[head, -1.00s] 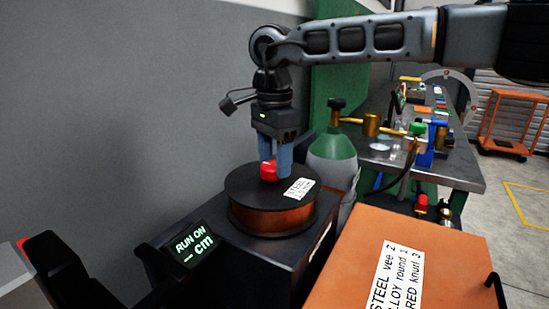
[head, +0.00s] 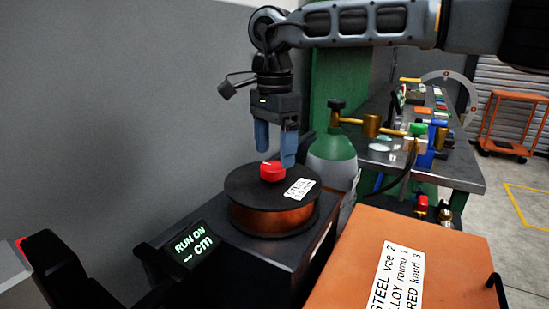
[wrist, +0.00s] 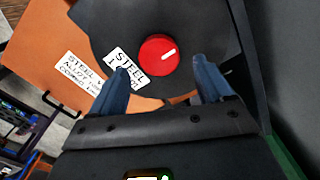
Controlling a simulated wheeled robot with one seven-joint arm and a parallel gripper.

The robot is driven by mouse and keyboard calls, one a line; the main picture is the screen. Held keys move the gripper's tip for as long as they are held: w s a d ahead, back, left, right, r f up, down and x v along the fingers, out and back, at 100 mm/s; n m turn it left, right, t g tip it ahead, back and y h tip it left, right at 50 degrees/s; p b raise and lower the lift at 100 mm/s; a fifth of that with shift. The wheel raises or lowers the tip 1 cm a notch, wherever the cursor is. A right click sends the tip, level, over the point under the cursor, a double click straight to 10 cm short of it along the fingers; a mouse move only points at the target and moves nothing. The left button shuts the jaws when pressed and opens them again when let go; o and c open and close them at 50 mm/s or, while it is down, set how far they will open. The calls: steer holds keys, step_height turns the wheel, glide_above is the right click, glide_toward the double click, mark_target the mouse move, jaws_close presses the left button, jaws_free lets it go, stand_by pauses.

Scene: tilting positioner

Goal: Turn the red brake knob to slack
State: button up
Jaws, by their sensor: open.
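The red brake knob (head: 272,171) sits on top of the black-flanged wire spool (head: 240,190), near its middle. In the wrist view the knob (wrist: 159,55) is round, with a white pointer line aimed to the upper right of the picture. My gripper (head: 275,158) is open above the spool, its two blue fingers apart and empty. Its fingertips are at about the height of the knob's top or a little above. In the wrist view the knob shows beyond and between the fingertips (wrist: 160,73), apart from them.
A white label (head: 299,189) lies on the spool flange. A display (head: 188,247) reading "RUN ON _ cm" stands at the front left. An orange box (head: 350,265) with a printed card is at the right. A green-topped cylinder (head: 333,150) stands behind the spool, and a grey wall is at the left.

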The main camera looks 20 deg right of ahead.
mark_target(274, 165)
step_height(274, 165, up, 5)
steer(key=shift+r, duration=0.1)
stand_by(0.6)
